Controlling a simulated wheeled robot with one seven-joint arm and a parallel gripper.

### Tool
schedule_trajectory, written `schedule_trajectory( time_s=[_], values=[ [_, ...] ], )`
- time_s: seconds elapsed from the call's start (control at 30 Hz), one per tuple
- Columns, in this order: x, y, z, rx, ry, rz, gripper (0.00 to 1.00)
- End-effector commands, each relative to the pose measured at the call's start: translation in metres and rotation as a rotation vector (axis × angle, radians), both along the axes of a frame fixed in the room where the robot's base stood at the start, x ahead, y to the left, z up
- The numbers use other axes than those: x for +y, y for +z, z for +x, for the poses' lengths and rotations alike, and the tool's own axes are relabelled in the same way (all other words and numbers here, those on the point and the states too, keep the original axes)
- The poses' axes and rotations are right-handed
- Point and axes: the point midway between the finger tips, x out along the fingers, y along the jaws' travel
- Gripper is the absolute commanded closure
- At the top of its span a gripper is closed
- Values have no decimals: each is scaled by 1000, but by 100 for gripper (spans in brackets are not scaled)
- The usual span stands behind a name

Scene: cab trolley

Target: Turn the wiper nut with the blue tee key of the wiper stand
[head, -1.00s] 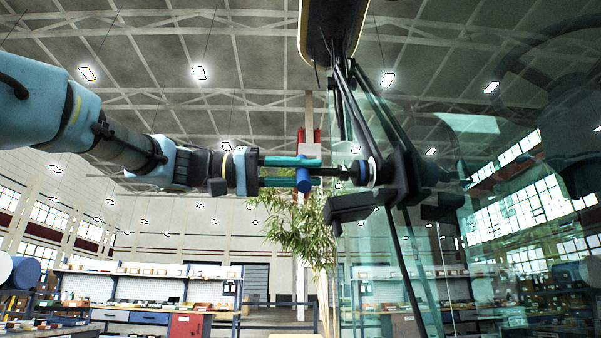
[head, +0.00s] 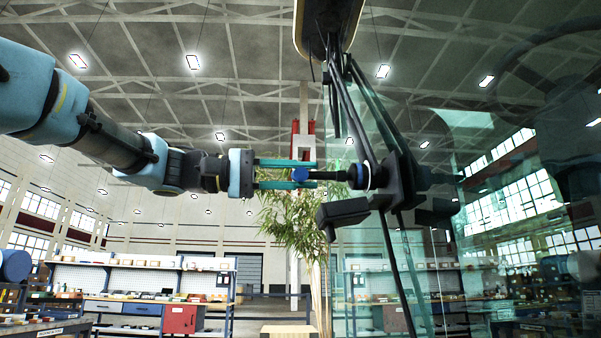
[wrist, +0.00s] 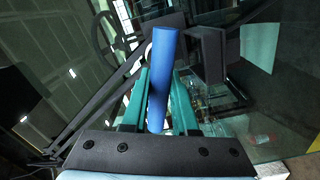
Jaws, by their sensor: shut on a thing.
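My gripper (head: 316,174) is shut on the blue cross handle (head: 299,174) of the tee key, with a teal finger on each side. In the head view the handle shows nearly end-on; in the wrist view it shows lengthwise between the fingers (wrist: 160,80). The key's dark shaft (head: 328,175) points right at the wiper hub (head: 392,180) and appears to meet it at a blue and pale ring (head: 360,175). The wiper nut itself is hidden there, so I cannot tell how fully the key sits on it.
Black wiper arms (head: 366,115) run up and down beside the large glass pane (head: 440,240). A dark block (head: 342,212) juts out just below the key. A plant (head: 290,225) and workbenches (head: 150,308) stand farther back. The air left of the glass is open.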

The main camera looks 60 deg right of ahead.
Motion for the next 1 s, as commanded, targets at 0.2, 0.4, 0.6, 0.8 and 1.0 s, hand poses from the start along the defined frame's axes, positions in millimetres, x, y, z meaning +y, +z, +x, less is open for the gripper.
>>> schedule_trajectory(
  time_s=[0.2,0.4,0.6,0.8,1.0],
  values=[
    [0,6,0,108,1,146,100],
    [0,6,0,228,0,309,100],
    [0,3,0,267,-1,361,100],
    [0,2,0,266,-1,359,100],
    [0,7,0,325,0,442,100]
  ],
)
